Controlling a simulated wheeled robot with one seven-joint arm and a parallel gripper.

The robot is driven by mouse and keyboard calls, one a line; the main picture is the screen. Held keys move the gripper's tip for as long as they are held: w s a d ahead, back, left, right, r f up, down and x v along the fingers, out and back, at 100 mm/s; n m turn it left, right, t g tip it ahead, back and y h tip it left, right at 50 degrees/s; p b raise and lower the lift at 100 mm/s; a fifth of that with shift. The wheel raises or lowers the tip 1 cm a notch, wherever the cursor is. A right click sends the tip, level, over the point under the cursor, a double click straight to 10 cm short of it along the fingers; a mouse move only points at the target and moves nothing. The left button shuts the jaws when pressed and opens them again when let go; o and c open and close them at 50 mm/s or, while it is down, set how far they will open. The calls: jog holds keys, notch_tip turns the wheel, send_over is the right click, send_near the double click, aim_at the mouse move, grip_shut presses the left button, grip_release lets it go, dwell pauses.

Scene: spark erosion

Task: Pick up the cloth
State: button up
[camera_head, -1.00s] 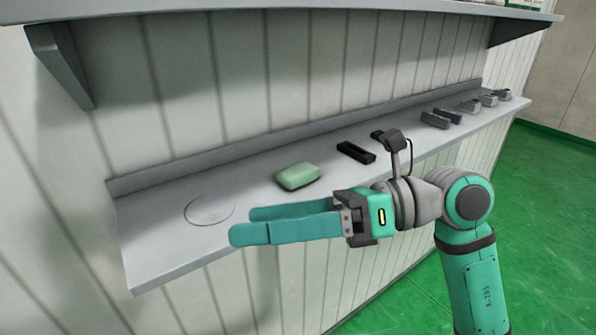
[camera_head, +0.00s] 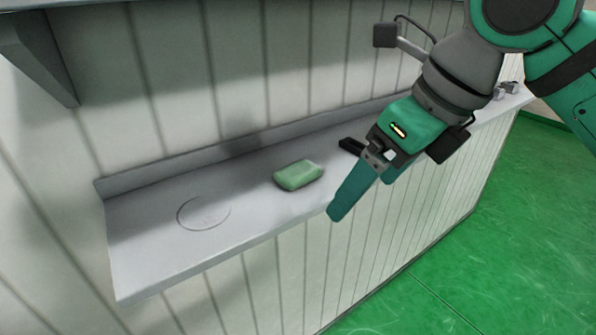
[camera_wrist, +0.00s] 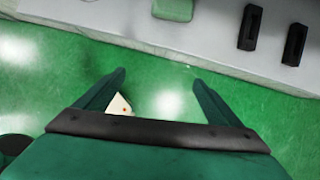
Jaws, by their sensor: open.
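A light green, rounded, folded-looking pad (camera_head: 298,175), which I take to be the cloth, lies on the grey shelf (camera_head: 255,205). It also shows, cut by the top edge, in the wrist view (camera_wrist: 173,9). My gripper (camera_head: 362,196) is open and empty, its fingers pointing down, right of the pad and out past the shelf's front edge. In the wrist view its two fingers (camera_wrist: 158,80) are spread over the green floor, apart from the pad.
A thin circle outline (camera_head: 204,213) marks the shelf's left part. A black slotted block (camera_head: 352,146) lies right of the pad, partly hidden by my gripper; a second shows in the wrist view (camera_wrist: 295,42). An upper shelf overhangs. A small pale piece (camera_wrist: 119,106) shows below.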

send_over(305, 172)
jog(key=s+d, duration=0.2)
jog(key=s, duration=0.1)
jog(key=shift+w+a+r, duration=0.1)
jog(key=shift+w, duration=0.15)
jog(key=x, duration=0.5)
jog(key=shift+w+a, duration=0.1)
jog(key=shift+w, duration=0.15)
jog(key=shift+c, duration=0.5)
jog(key=c, duration=1)
